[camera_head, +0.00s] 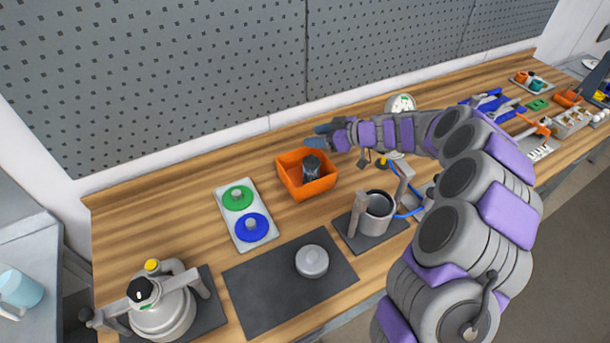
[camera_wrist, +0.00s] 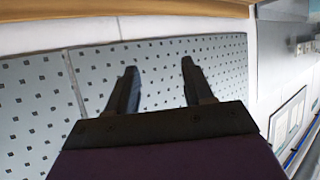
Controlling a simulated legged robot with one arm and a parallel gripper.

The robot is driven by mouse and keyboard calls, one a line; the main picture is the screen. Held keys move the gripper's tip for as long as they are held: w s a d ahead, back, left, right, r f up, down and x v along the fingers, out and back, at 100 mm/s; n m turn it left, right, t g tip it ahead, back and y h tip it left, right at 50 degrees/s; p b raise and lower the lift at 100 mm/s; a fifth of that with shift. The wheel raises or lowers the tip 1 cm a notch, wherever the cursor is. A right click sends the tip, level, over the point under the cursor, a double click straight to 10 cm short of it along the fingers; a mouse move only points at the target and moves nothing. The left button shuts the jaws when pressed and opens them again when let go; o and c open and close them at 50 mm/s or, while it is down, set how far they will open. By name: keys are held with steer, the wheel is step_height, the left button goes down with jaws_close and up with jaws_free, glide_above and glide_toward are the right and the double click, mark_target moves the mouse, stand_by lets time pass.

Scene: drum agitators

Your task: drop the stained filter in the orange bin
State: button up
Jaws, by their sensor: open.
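The orange bin (camera_head: 288,181) sits on the wooden bench near the middle of the head view. A dark, mottled grey cylinder (camera_head: 311,170), which looks like the stained filter, stands inside the bin near its right side. Its lower end is hidden by the bin wall. My gripper (camera_head: 318,136) is above and behind the bin, apart from the cylinder. In the wrist view my gripper (camera_wrist: 158,67) is open, with its two fingers apart and nothing between them.
A grey pegboard (camera_wrist: 215,65) stands behind the bench. A tray (camera_head: 232,220) with green and blue discs lies left of the bin. A metal cup (camera_head: 377,217) in a stand is at front right, and a dark mat (camera_head: 270,290) with a round lid lies in front.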

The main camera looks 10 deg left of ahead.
steer(key=p+v, duration=0.1)
steer(key=v, duration=1.6)
steer(key=shift+d, duration=0.25)
steer(key=shift+s+a, duration=0.1)
steer(key=s+a+r+m+g+h, duration=0.1)
steer(key=s+a+r+g+h, duration=0.3)
steer(key=s, duration=0.6)
steer(key=s+a+m+g+y, duration=0.1)
steer(key=s+a+m, duration=0.1)
steer(key=s+a, duration=0.5)
steer(key=s+d+f+m+h, duration=0.2)
steer(key=s+d+m+h, duration=0.1)
steer(key=s, duration=0.5)
steer(key=s+d+f+m+g+h, duration=0.1)
steer(key=s+d+m+h, duration=0.2)
steer(key=s+d, duration=0.3)
steer(key=s+d+f+m+h, duration=0.2)
steer(key=s+d+m, duration=0.2)
steer(key=s, duration=0.8)
steer(key=shift+s+d+f+m+g+h, duration=0.2)
steer(key=shift+d+f+m+g+h, duration=0.15)
steer(key=shift+d+h, duration=0.1)
